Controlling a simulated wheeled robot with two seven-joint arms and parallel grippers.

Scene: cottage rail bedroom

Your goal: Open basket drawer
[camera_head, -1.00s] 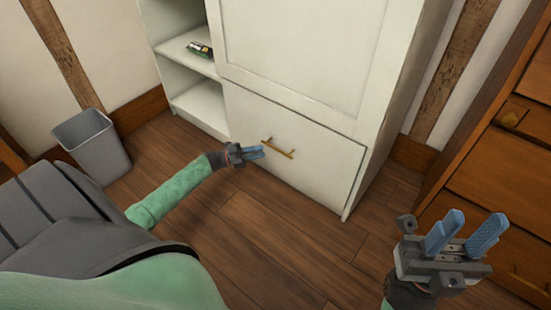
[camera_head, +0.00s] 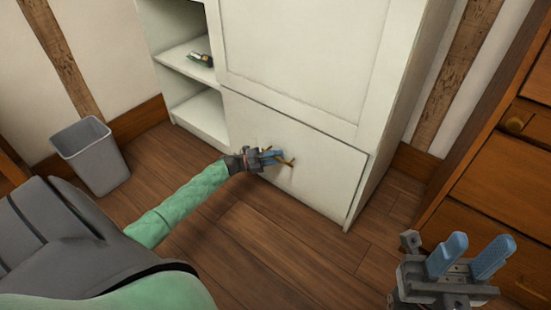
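The basket drawer (camera_head: 315,178) is the closed white front at the bottom of the white cabinet. Its brass handle (camera_head: 287,162) is partly hidden behind my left gripper. My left gripper (camera_head: 277,158) is at the handle, with its blue fingers over the handle's left and middle part. I cannot tell whether the fingers are around the handle or only in front of it, nor whether they are shut. My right gripper (camera_head: 469,257) is open and empty at the lower right, away from the drawer.
A grey bin (camera_head: 95,160) stands on the floor at the left. Open white shelves (camera_head: 187,55) beside the drawer hold a small dark item (camera_head: 201,59). A brown wooden dresser (camera_head: 500,170) stands at the right. The wooden floor (camera_head: 280,235) before the drawer is clear.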

